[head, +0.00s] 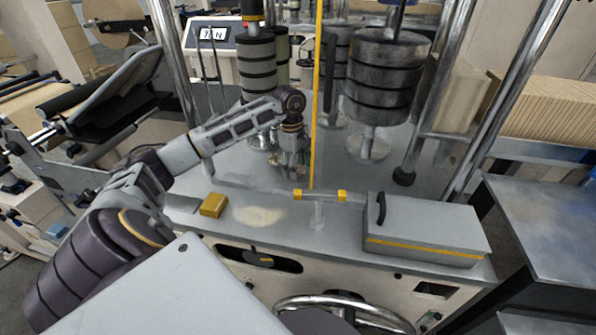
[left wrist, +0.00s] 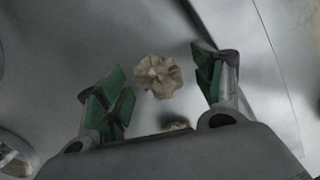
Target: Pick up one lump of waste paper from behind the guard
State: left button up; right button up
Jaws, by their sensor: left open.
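My left gripper (head: 291,160) points down over the grey machine deck, just left of the upright yellow edge strip (head: 316,100). This strip seems to be the edge of a clear guard; its exact extent is hard to see. In the left wrist view, the gripper (left wrist: 161,80) is open with green finger pads. A crumpled tan paper lump (left wrist: 158,76) lies on the grey surface between the fingers in the picture, not visibly touched. Part of a second lump (left wrist: 177,126) shows at the edge of the gripper body. My right gripper is out of view.
Stacked dark weights (head: 383,80) hang to the right of the gripper, and another stack (head: 257,68) is behind left. A yellow block (head: 213,205) and a grey lidded box (head: 425,228) sit on the front deck. A steel post (head: 172,60) stands left.

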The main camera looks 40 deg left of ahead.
aim_at(298, 167)
pick_arm(q)
jog(key=c, duration=0.8)
jog(key=shift+c, duration=0.2)
jog(key=shift+r, duration=0.15)
jog(key=shift+r, duration=4.85)
